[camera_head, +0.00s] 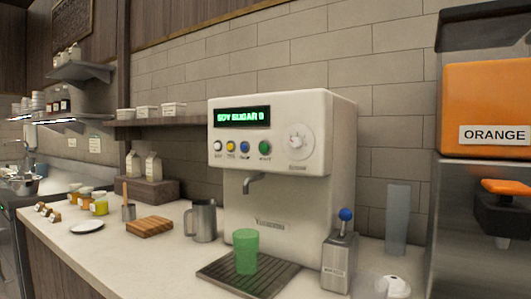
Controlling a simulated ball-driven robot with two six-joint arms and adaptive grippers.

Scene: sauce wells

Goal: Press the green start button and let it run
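The white drink machine (325,190) stands on the counter against the tiled wall. Its round green button (264,147) is at the right end of a row with white, yellow and blue buttons. The lit display (242,116) above them appears to read "SOY SUGAR 0". A white dial (297,141) is right of the buttons. A translucent green cup (245,252) stands upright on the dark drip tray (272,280), below and near the spout (252,183). No liquid stream shows. Neither of my grippers is in view, and nothing covers the green button.
A metal pitcher (203,221) stands left of the machine. A grey box with a blue knob (346,214) stands at its front right. An orange dispenser (487,105) is at the far right. A wooden board (149,227) and small jars are left. A white rounded thing is at the bottom right.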

